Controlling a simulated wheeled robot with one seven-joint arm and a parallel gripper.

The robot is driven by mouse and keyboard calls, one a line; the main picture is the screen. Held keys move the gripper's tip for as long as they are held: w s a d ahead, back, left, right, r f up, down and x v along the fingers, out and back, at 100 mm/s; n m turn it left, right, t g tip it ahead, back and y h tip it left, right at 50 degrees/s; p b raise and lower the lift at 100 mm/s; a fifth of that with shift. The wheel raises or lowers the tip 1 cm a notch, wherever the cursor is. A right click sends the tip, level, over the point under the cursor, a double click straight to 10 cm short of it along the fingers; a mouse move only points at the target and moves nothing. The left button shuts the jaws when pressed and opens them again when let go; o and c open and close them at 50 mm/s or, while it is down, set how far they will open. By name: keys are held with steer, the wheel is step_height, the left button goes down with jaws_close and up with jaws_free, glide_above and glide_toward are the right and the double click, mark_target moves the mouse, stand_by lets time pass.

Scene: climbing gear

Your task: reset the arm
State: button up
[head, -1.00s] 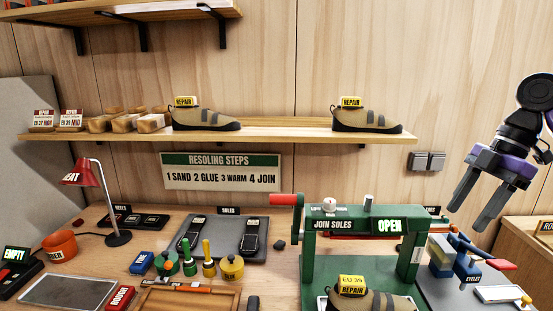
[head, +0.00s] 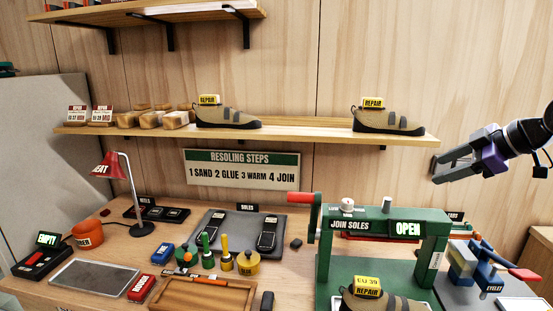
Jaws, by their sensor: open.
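My gripper (head: 436,171) is at the right of the head view, held in the air above the bench's right end. Its fingers point left and slightly down. It is open and nothing shows between the fingers. My arm comes in from the right edge. The gripper appears beside the right end of the lower shelf; I cannot tell how far in front of it.
A green press (head: 381,233) marked JOIN SOLES and OPEN stands below my gripper, with a shoe (head: 385,300) tagged EU 39 under it. A blue eyelet tool (head: 485,270) is right of it. Two shoes tagged REPAIR stand on the lower shelf (head: 290,133).

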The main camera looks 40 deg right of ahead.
steer(key=w+a+r+m+t+h, duration=0.25)
steer(key=w+t, duration=0.25)
steer(key=w, duration=0.4)
steer(key=w+a+f+m+t+h, duration=0.2)
steer(key=w+a+m+t+h, duration=0.3)
steer(key=w+a+m, duration=0.15)
steer(key=s+a+f+m+g+h, duration=0.1)
steer(key=s+a+f+m+h, duration=0.15)
steer(key=a+f, duration=0.55)
steer(key=s+a+f+m+g+h, duration=0.1)
steer(key=s+a+f+m, duration=0.3)
steer(key=a, duration=0.6)
steer(key=s+a+f+n+g+y, duration=0.1)
steer(key=s+a+f+n+y, duration=0.4)
steer(key=s+a+f, duration=0.3)
steer(key=s+a+f+n+g+y, duration=0.2)
steer(key=s+a+f+n+y, duration=0.4)
steer(key=s+a, duration=0.7)
steer(key=a+f+y, duration=0.2)
steer(key=a, duration=0.2)
steer(key=shift+s+f, duration=0.4)
